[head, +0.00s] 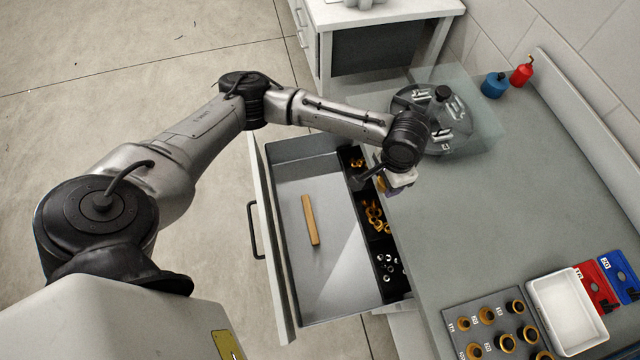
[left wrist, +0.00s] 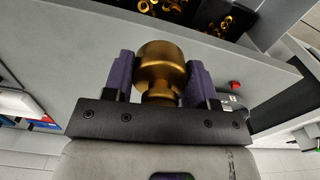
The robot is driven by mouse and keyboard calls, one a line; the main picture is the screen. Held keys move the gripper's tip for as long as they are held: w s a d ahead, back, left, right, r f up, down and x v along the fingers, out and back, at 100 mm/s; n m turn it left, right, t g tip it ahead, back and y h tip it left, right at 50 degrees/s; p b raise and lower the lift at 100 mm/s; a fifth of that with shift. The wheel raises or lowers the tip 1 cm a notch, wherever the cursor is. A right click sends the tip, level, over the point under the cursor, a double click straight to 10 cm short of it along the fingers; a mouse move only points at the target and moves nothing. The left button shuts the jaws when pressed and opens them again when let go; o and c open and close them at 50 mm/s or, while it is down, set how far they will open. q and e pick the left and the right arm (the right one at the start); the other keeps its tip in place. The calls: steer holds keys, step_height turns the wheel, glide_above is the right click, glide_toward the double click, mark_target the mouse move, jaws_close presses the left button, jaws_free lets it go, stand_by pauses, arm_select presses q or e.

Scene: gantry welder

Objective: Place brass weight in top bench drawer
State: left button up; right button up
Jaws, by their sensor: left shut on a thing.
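The brass weight (left wrist: 160,68) is a golden knobbed piece with a narrow neck, held between the purple fingers of my left gripper in the left wrist view. In the head view my left gripper (head: 391,186) is over the bench edge beside the open drawer, and only a sliver of the weight shows. The top bench drawer (head: 335,275) is pulled out, with a wide grey floor and a dark divided strip of small parts along its bench side. A wooden stick (head: 311,220) lies on the drawer floor. My right gripper is not in view.
On the bench (head: 450,230) stand a round dark fixture (head: 415,105) behind a clear panel, blue (head: 494,85) and red (head: 521,74) bottles, a white tray (head: 568,312) and a rack of brass pieces (head: 487,315). The drawer floor around the stick is clear.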

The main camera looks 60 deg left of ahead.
arm_select(q)
steer(key=s+a+f+m+b, duration=0.1)
steer(key=s+a+f, duration=0.15)
steer(key=f, duration=0.55)
steer(key=s+a+f+m+b, duration=0.1)
steer(key=s+a+f+m, duration=0.15)
steer(key=f, duration=0.45)
steer(key=m+b, duration=0.4)
steer(key=m, duration=0.1)
glide_above(310, 185)
steer(key=shift+n, duration=0.25)
step_height(310, 185, down, 14)
steer(key=shift+r, duration=0.1)
steer(key=shift+f+b, duration=1)
steer(key=shift+f, duration=1.1)
steer(key=shift+f, duration=0.15)
steer(key=o, duration=1)
